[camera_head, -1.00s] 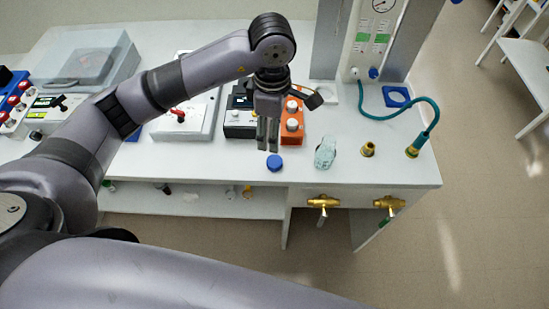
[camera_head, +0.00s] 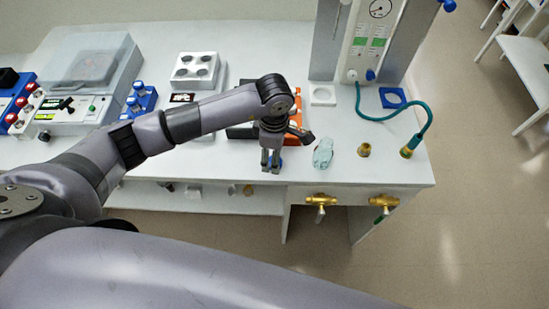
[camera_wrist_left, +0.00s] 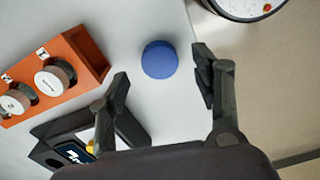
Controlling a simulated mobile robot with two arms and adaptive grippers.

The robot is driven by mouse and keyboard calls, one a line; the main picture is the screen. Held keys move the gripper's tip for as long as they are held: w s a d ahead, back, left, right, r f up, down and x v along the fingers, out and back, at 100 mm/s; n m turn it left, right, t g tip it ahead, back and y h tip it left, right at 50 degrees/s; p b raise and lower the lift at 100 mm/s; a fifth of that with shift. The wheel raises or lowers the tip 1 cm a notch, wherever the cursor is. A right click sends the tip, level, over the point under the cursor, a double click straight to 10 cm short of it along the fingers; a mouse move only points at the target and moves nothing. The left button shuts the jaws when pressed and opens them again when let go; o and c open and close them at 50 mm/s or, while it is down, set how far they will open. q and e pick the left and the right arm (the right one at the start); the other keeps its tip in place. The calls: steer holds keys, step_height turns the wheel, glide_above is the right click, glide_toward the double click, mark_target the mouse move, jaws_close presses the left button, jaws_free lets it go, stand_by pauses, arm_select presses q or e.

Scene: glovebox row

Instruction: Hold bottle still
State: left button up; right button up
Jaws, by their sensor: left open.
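A round blue cap (camera_wrist_left: 160,59), seen from above, shows in the left wrist view; any bottle body under it is hidden. In the head view only a sliver of blue shows behind my left gripper (camera_head: 271,166). My left gripper is open above the bench's front part. In the left wrist view its two fingers (camera_wrist_left: 160,72) stand on either side of the cap, with gaps between. I cannot tell how high the fingertips are over it. My right gripper is not in view.
An orange rack (camera_wrist_left: 85,53) with white-capped bottles and a dark device (camera_wrist_left: 75,125) stand close to the left gripper. A crumpled pale-blue item (camera_head: 323,153), a brass fitting (camera_head: 364,150) and a teal hose (camera_head: 427,117) lie to the right. The bench's front edge is near.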

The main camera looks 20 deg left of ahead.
arm_select(q)
steer(key=shift+f, duration=1.35)
steer(key=c, duration=0.8)
